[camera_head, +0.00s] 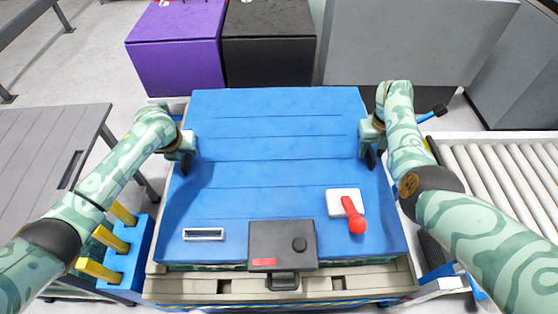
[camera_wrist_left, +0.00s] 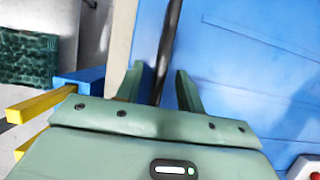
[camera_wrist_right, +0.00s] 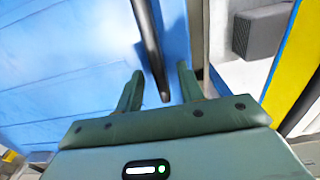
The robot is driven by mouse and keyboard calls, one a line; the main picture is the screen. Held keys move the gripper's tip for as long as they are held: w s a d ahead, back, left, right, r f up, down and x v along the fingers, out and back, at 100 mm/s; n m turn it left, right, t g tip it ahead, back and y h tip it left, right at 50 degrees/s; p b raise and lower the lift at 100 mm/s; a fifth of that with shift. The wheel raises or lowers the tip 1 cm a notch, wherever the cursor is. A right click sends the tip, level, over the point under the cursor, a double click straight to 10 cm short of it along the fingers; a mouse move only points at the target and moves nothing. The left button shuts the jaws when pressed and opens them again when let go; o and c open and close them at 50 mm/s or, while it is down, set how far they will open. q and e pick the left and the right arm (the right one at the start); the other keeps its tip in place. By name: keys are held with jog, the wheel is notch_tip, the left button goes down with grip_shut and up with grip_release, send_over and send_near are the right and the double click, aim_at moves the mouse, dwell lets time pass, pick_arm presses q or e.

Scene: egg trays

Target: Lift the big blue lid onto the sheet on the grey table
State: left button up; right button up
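The big blue lid (camera_head: 270,150) lies flat across the top of a beige crate (camera_head: 200,288). My left gripper (camera_head: 185,160) is at the lid's left edge; in the left wrist view its fingers (camera_wrist_left: 157,92) stand open either side of a black bar (camera_wrist_left: 168,45). My right gripper (camera_head: 371,152) is at the right edge; in the right wrist view its open fingers (camera_wrist_right: 160,88) straddle another black bar (camera_wrist_right: 149,45). Both bars look like lid handles; I see gaps beside them. A grey slatted table (camera_head: 40,140) stands at the left. I cannot make out a sheet on it.
A blue rack with yellow bars (camera_head: 130,255) is left of the crate. A roller conveyor (camera_head: 500,170) is right. Purple (camera_head: 178,50) and black (camera_head: 268,45) boxes stand behind.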

pick_arm(q)
jog(key=shift+w+f, duration=0.3)
jog(key=shift+f, duration=0.35)
pick_arm(e)
jog(key=shift+f, duration=0.7)
pick_arm(q)
jog(key=shift+c, duration=0.4)
pick_arm(e)
jog(key=shift+c, duration=0.4)
pick_arm(q)
grip_shut()
pick_arm(e)
grip_shut()
pick_arm(q)
jog(key=shift+w+r, duration=0.1)
jog(key=shift+r, duration=0.15)
pick_arm(e)
jog(key=shift+w+r, duration=0.1)
jog(key=shift+r, duration=0.1)
